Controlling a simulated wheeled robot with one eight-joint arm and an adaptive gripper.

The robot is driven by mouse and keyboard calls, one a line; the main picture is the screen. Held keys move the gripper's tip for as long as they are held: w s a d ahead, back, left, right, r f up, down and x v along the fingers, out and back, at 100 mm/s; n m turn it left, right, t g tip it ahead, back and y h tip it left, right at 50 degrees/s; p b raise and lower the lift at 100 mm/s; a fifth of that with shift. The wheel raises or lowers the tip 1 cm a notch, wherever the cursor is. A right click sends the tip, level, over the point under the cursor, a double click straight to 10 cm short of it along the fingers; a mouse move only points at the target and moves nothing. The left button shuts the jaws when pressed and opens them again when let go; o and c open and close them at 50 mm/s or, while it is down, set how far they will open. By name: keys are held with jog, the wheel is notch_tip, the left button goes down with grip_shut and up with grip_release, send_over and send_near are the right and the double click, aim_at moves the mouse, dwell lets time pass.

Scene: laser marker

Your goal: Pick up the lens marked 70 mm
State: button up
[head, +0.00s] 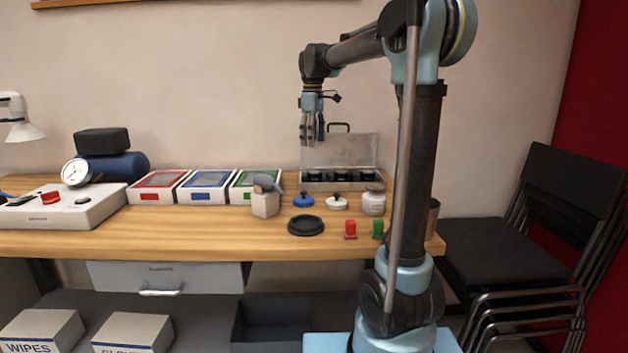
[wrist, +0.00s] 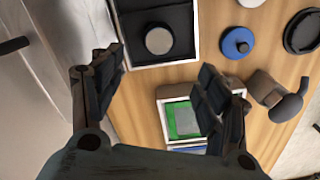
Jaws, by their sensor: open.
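An open metal case (head: 340,186) with its lid raised stands at the back of the bench. It holds several dark round lenses (head: 341,176) in a row; no 70 mm marking can be read. In the wrist view, one round grey-topped lens (wrist: 159,40) sits in a black compartment of the case (wrist: 196,30), ahead of the fingertips. My gripper (head: 312,136) hangs above the case's left end, pointing down and empty. Its fingers are spread apart in the wrist view (wrist: 161,64). Other lenses are outside the wrist view.
Boxes framed red (head: 157,188), blue (head: 208,188) and green (head: 243,187) stand left of the case. A blue-knobbed piece (head: 303,200), a white one (head: 336,201), a jar (head: 373,203), a grey-topped holder (head: 265,198) and a black disc (head: 306,225) stand in front.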

send_over(314, 172)
jog(key=f, duration=0.7)
jog(key=shift+s+a, duration=0.25)
jog(key=shift+w+d+f, duration=0.1)
jog(key=shift+d+f, duration=0.05)
jog(key=shift+f, duration=1.2)
jog(key=shift+d+f, duration=0.15)
jog(key=shift+f, duration=1.2)
jog(key=c, duration=1.3)
